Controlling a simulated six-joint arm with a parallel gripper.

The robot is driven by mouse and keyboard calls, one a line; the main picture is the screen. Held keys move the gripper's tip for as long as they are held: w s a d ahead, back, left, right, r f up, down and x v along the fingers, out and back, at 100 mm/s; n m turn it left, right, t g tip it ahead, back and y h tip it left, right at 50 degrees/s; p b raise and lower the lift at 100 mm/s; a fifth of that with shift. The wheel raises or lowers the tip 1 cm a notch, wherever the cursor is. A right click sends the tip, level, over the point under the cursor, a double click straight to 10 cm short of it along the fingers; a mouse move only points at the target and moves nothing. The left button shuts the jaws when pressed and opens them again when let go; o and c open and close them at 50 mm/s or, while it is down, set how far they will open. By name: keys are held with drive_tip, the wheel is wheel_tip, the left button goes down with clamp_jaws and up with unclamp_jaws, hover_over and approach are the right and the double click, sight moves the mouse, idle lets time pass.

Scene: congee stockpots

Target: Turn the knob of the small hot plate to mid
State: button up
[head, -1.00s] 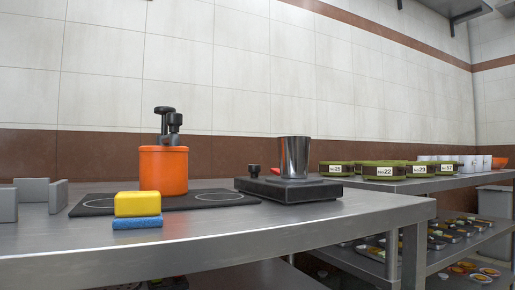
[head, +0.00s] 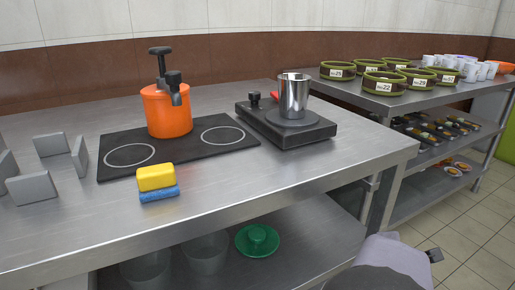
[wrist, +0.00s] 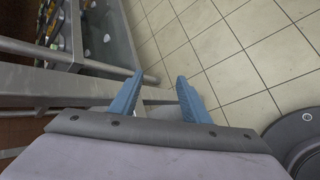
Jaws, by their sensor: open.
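The small hot plate (head: 310,136) is a dark, low box on the steel counter, right of the middle in the head view. A steel pot (head: 295,97) stands on its round plate. A black knob (head: 255,98) sits at its left back corner; its pointer setting is too small to read. My gripper shows in the wrist view with two blue fingers (wrist: 157,97) apart and nothing between them, above the floor and beside a steel table leg. In the head view only part of my arm shows at the bottom right, away from the hot plate.
An orange pot (head: 167,112) with a black pump stands on a flat black cooktop (head: 208,147). A yellow and blue sponge (head: 157,180) lies in front. Grey plates stand at the left. The counter's front right is bare.

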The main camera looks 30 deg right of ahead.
drive_tip(key=s+d+r+m+g+h+p, duration=0.1)
drive_tip(key=d+r+m+p, duration=0.25)
drive_tip(key=r, duration=0.65)
drive_tip(key=s+d+r+m+g+h+p, duration=0.15)
drive_tip(key=r+m+p, duration=0.3)
drive_tip(key=r, duration=0.65)
drive_tip(key=s+d+r+m+g+h+p, duration=0.1)
drive_tip(key=s+d+r+m+g+p, duration=0.2)
drive_tip(key=r, duration=0.7)
drive_tip(key=w+a+r+m+t+y+p, duration=0.1)
drive_tip(key=a+r+m+y+p, duration=0.15)
drive_tip(key=r+m+p, duration=0.7)
drive_tip(key=w+a+r+m+y+p, duration=0.1)
drive_tip(key=w+a+r+m+p, duration=0.35)
drive_tip(key=r, duration=1.05)
drive_tip(key=w+r+t+y+p, duration=0.2)
drive_tip(key=w+p, duration=0.1)
drive_tip(key=p, duration=0.3)
drive_tip(key=m+t+y+p, duration=0.3)
drive_tip(key=m+y+p, duration=0.8)
drive_tip(key=p, duration=1.3)
approach(255, 92)
drive_tip(key=a+m+h, duration=0.1)
drive_tip(key=shift+g, duration=0.25)
drive_tip(key=shift+p+x, duration=1.3)
drive_tip(key=shift+x, duration=2.6)
drive_tip(key=shift+w, duration=0.2)
